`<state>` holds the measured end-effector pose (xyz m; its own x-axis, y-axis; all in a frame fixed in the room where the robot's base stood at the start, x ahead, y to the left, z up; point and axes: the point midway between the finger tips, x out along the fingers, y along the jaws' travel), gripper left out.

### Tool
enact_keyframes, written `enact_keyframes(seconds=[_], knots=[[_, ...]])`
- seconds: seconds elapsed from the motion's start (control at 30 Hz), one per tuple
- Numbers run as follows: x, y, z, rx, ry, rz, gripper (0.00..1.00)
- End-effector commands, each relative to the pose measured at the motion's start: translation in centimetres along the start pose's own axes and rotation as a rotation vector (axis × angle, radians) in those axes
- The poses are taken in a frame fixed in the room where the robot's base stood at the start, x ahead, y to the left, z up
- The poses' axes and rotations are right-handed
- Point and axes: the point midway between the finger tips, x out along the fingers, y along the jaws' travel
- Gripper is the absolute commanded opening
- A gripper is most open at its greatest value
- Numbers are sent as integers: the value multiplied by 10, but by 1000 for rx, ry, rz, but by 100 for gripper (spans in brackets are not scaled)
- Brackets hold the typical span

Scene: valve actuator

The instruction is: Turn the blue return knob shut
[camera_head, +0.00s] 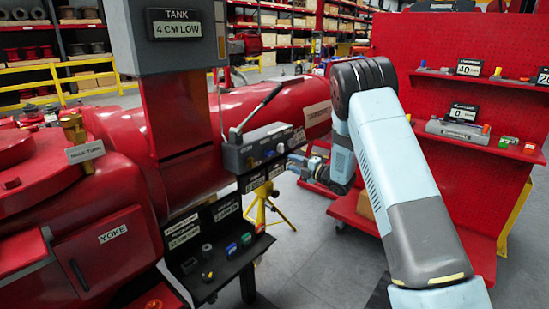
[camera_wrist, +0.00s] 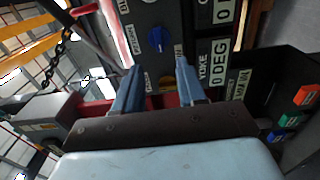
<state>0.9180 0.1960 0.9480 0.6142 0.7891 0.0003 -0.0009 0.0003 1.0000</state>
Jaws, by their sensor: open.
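The blue knob (camera_wrist: 158,40) is on the dark face of a grey block, just beyond and roughly between my fingertips in the wrist view. My gripper (camera_wrist: 159,65) is open, one blue finger on each side, and holds nothing. The fingertips look apart from the knob, but the remaining distance is hard to judge. In the head view the grey block (camera_head: 240,155) with a lever carries several small knobs on its front.
A black tray (camera_head: 237,268) with small coloured parts sits below the block. Plates reading "YOKE" and "0 DEG" (camera_wrist: 219,50) are right of the knob in the wrist view. A red tank (camera_head: 110,150) stands left, a red pegboard (camera_head: 450,50) right. A chain (camera_wrist: 55,60) hangs left in the wrist view.

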Motion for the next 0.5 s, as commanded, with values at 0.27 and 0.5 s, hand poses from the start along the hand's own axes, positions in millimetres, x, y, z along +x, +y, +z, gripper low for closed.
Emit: enact_keyframes(seconds=[0.27,0.5], knots=[[51,0,-1,-1,2,0,40],[87,0,-1,0,0,0,40]])
